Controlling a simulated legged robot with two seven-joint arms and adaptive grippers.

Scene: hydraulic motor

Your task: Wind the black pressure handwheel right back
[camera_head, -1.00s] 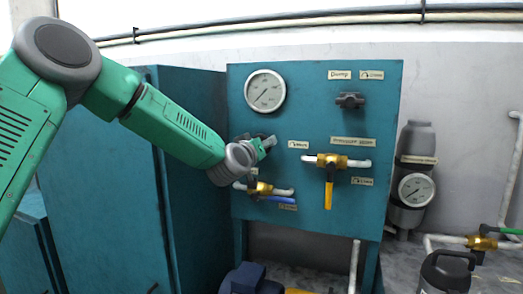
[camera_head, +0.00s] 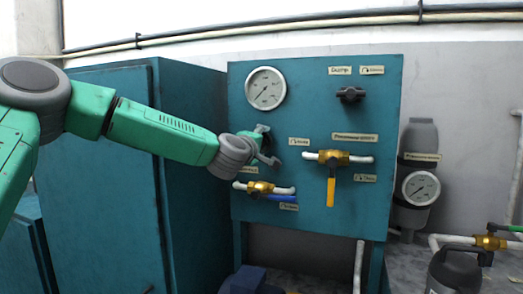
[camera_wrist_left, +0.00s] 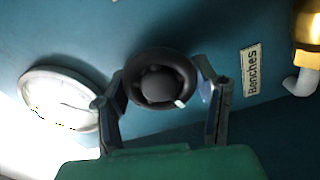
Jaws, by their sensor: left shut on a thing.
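The black handwheel (camera_wrist_left: 152,82) shows in the left wrist view as a round black knob with a small pale mark on its lower right rim. My left gripper (camera_wrist_left: 160,88) has one finger at each side of the wheel and is shut on it. In the head view my left gripper (camera_head: 266,147) reaches the teal panel (camera_head: 300,225) below the round gauge and mostly hides the wheel. My right gripper is not in view.
A white gauge (camera_head: 265,88) sits just above the gripper. A brass valve with a blue lever (camera_head: 280,198) lies close below it. To the right are a brass valve with a yellow lever (camera_head: 331,192) and a black knob (camera_head: 350,95).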

